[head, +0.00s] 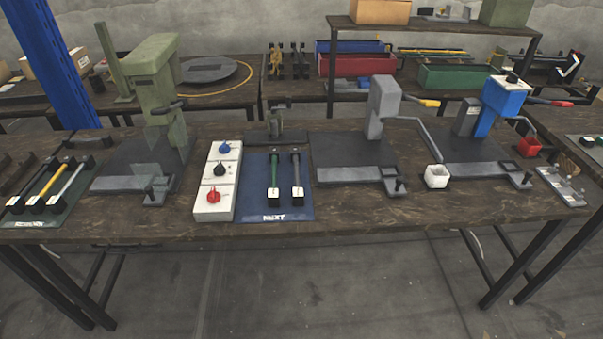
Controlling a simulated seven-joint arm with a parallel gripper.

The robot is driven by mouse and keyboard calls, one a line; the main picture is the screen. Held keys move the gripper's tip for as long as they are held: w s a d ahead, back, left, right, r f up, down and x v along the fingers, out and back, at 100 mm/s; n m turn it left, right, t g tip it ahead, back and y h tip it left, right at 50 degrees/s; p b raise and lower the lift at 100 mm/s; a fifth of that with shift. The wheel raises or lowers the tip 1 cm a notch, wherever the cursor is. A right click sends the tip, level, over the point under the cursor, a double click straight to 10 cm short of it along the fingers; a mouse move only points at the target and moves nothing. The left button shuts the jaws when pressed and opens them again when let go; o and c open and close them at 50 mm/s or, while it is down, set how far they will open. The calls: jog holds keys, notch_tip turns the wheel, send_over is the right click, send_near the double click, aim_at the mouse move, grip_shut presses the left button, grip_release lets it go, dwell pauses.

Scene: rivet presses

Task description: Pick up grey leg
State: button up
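A grey leg (297,174) with dark end blocks lies on the blue mat (254,195) in the middle of the bench, pointing away from the camera. A green leg (275,175) lies parallel on its left, with a small gap between them. Another leg with a pale grey or white rod (70,183) lies on the dark green mat (40,222) at the far left, beside a yellow leg (48,187) and a dark leg (27,188). My gripper is not in view.
A white box with blue, black and red knobs (218,180) stands left of the blue mat. A green press (160,90), a grey press (382,105) and a blue press (503,100) stand on the bench (370,217). A small stand (275,125) is behind the mat.

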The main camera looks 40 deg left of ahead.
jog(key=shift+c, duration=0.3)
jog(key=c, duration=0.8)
